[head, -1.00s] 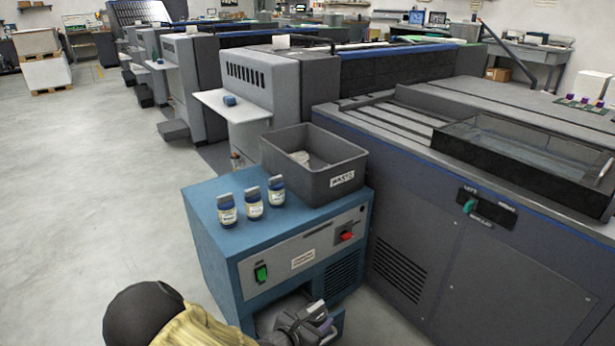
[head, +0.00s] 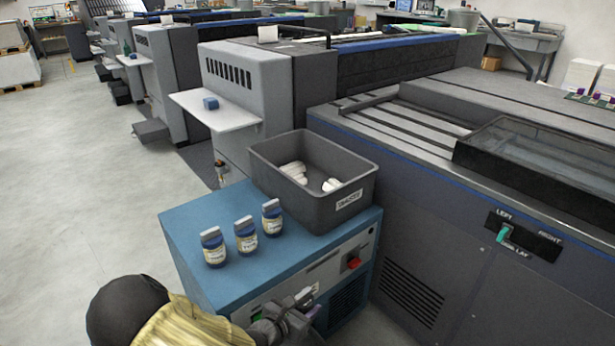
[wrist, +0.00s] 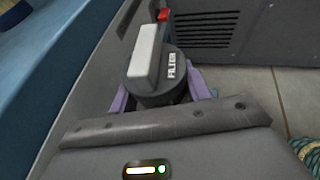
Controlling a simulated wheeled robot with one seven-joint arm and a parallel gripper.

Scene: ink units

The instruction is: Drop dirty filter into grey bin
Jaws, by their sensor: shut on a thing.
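The dirty filter (wrist: 158,87) is a dark round piece with a "FILTER" label and a light grey handle block on top. In the wrist view, my gripper (wrist: 160,98) has its purple fingers on both sides of it and is shut on it. In the head view, my gripper (head: 296,318) is low in front of the blue cabinet, below its top edge; the filter is mostly hidden there. The grey bin (head: 330,212) stands on the cabinet's back right, above and beyond my gripper. It is open, has a white label and holds a few white pieces.
The blue cabinet (head: 190,230) carries three small blue-capped jars (head: 246,236) at its front left, between my arm and the bin's left side. A large grey machine (head: 420,240) stands close on the right. The floor on the left is clear.

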